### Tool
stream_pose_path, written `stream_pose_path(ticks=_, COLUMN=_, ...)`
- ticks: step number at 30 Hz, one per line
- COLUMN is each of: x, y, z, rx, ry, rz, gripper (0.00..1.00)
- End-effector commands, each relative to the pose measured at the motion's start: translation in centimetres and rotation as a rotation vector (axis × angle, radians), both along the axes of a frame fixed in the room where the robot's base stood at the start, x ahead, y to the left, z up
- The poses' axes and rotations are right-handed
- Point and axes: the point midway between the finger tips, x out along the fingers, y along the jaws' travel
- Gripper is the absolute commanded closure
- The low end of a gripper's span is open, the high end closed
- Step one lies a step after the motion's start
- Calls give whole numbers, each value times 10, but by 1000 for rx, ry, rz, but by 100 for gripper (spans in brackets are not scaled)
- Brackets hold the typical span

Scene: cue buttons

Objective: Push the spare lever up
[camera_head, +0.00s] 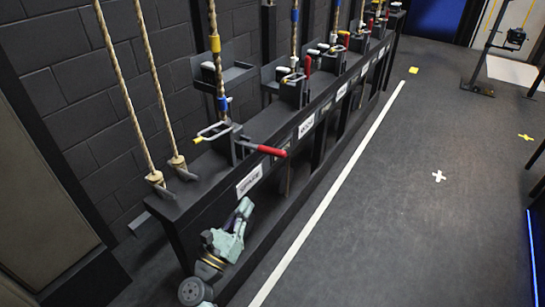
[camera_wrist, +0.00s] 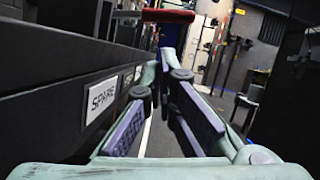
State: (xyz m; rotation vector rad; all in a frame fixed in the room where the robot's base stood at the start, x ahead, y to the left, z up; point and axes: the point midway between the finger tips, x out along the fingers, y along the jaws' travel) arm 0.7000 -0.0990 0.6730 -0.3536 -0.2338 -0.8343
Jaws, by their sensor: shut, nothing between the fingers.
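The spare lever's red handle (camera_head: 272,151) sticks out from the front of the rack, roughly level, just above the SPARE label (camera_head: 249,180). In the wrist view the red handle (camera_wrist: 168,15) crosses the top of the picture, beyond and above the fingertips. The SPARE label (camera_wrist: 102,97) shows there on the left. My gripper (camera_head: 245,207) is below the handle and in front of the rack, with a visible gap between them. In the wrist view my gripper (camera_wrist: 165,62) has its fingers converging at the tips, shut and empty.
The dark rack's front rail (camera_head: 216,208) runs along my gripper's left side. Ropes (camera_head: 127,85) rise from it, and more levers stand farther along, several with red handles.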

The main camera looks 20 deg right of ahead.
Motion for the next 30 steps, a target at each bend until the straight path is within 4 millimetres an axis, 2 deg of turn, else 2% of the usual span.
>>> stream_pose_path(ticks=2, x=-7, y=-6, z=-11, rx=39, ry=-2, rz=-20, gripper=100)
stream_pose_path(ticks=5, x=-10, y=-9, z=-16, rx=59, ry=-4, rz=-31, gripper=100)
stream_pose_path(ticks=17, x=-7, y=-12, z=-13, rx=58, ry=-6, rz=-33, gripper=100)
stream_pose_path(ticks=20, x=0, y=-20, z=-7, rx=57, ry=-9, rz=-34, gripper=100)
stream_pose_path(ticks=30, x=44, y=-72, z=16, rx=57, ry=-8, rz=-34, gripper=100)
